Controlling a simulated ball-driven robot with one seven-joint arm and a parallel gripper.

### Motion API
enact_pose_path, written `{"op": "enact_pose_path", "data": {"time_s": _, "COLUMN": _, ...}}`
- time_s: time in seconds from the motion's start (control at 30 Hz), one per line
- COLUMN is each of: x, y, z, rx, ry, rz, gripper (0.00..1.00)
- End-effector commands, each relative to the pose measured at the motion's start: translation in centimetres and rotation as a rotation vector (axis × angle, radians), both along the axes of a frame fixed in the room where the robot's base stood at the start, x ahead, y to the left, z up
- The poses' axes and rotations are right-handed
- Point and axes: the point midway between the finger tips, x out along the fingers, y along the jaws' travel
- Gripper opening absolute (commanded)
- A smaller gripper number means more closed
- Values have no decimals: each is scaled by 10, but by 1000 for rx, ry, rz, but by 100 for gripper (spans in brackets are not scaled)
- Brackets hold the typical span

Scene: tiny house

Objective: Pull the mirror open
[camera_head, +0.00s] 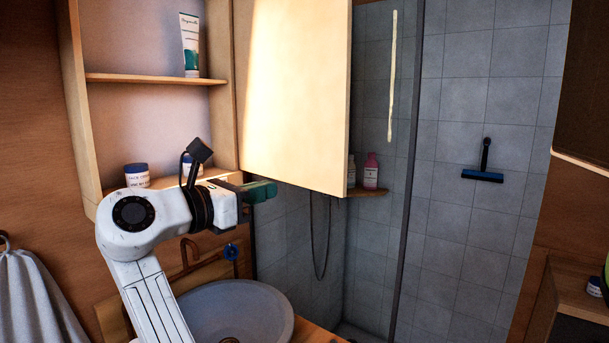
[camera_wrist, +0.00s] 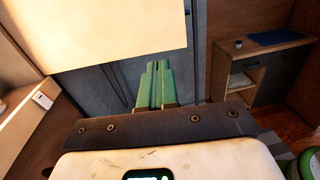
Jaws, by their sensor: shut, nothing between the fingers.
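The mirror door (camera_head: 293,90) is swung out from the wall cabinet (camera_head: 228,120), showing a pale wooden face in the head view. The mirror glass itself is not visible. In the wrist view the door (camera_wrist: 100,35) fills the upper left, beyond the fingertips. My gripper (camera_head: 270,190) is at the door's lower edge in the head view, pointing right. Its green fingers (camera_wrist: 155,88) are together and empty in the wrist view. I cannot tell whether they touch the door.
A tube (camera_head: 190,45) and jars (camera_head: 137,174) stand on the open cabinet's shelves. A round basin (camera_head: 235,310) lies below my arm. The tiled shower (camera_head: 480,90) is behind the door. A towel (camera_head: 40,295) hangs at lower left. A low cabinet (camera_wrist: 262,75) shows at right.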

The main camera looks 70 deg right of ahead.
Motion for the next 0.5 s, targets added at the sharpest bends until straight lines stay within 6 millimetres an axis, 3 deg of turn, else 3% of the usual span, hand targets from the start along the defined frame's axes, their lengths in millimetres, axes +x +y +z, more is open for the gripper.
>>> {"op": "enact_pose_path", "data": {"time_s": 0.17, "x": -4, "y": -4, "z": 4, "rx": -9, "ry": 19, "rz": -14, "gripper": 0}}
{"op": "enact_pose_path", "data": {"time_s": 0.5, "x": -27, "y": -62, "z": 5, "rx": -8, "ry": 17, "rz": -15, "gripper": 0}}
